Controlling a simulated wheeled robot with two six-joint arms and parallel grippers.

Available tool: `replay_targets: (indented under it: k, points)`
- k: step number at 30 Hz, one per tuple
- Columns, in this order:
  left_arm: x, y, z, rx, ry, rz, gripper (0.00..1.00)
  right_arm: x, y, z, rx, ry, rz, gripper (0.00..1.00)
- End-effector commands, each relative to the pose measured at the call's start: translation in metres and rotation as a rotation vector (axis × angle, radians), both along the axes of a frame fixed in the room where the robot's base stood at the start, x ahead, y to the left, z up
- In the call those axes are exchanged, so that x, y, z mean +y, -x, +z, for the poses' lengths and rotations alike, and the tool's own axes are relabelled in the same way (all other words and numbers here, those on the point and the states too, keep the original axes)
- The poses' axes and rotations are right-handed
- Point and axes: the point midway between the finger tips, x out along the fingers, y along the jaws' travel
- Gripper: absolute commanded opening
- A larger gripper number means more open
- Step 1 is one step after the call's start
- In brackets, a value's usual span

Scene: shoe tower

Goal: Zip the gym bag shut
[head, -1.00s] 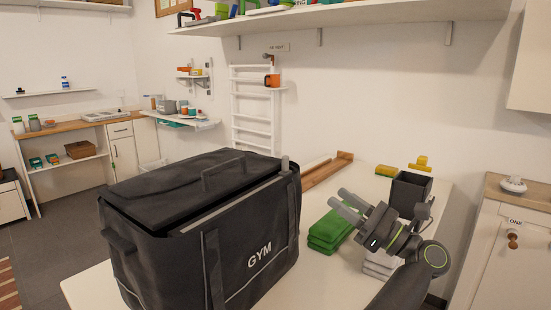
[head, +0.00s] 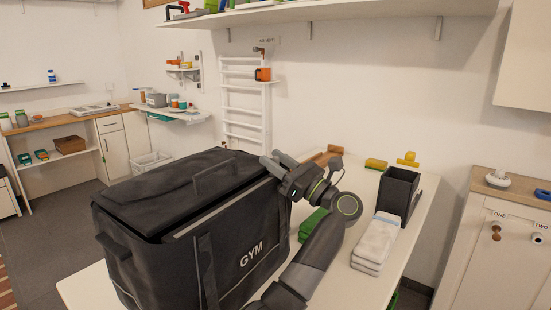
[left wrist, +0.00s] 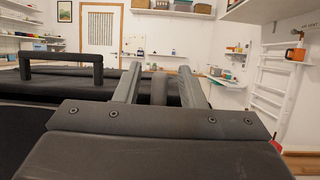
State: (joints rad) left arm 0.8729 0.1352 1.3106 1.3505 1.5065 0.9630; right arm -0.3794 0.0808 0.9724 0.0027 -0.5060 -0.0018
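The black gym bag (head: 240,245) stands on the white table with "GYM" on its front. Its dark lid (head: 170,185) with a loop handle lies over the top, and a gap with a pale strip (head: 225,208) shows along the front edge. My left gripper (head: 271,162) is at the bag's far right top corner. In the left wrist view its two fingers (left wrist: 158,72) are apart, with a dark upright tab (left wrist: 158,90), likely the zip pull, between them and a gap on each side. The head view hides this tab behind the gripper. My right gripper is not in view.
Folded green cloths (head: 310,222) lie right of the bag, partly behind my arm. Folded white towels (head: 375,243) and a black open box (head: 398,190) stand further right. A yellow block (head: 376,164) lies at the back. A wall shelf (head: 330,18) hangs above.

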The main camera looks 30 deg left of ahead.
Motion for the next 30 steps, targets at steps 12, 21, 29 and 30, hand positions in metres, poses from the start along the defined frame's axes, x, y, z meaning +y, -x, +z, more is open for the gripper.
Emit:
replay_targets:
  k: [12,21,29,30]
  points:
    - [0.0032,0.0000,0.0010,0.000,0.001,0.000,0.26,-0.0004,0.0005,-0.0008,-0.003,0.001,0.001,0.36]
    - [0.0029,-0.0001,0.0010,0.000,0.001,0.000,0.00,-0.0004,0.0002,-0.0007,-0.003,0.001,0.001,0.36]
    - [0.0029,0.0000,0.0006,0.000,0.001,0.000,0.00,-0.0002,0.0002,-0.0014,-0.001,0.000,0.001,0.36]
    - [0.0029,0.0000,0.0003,0.000,0.001,0.000,0.00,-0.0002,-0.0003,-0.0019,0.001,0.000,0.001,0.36]
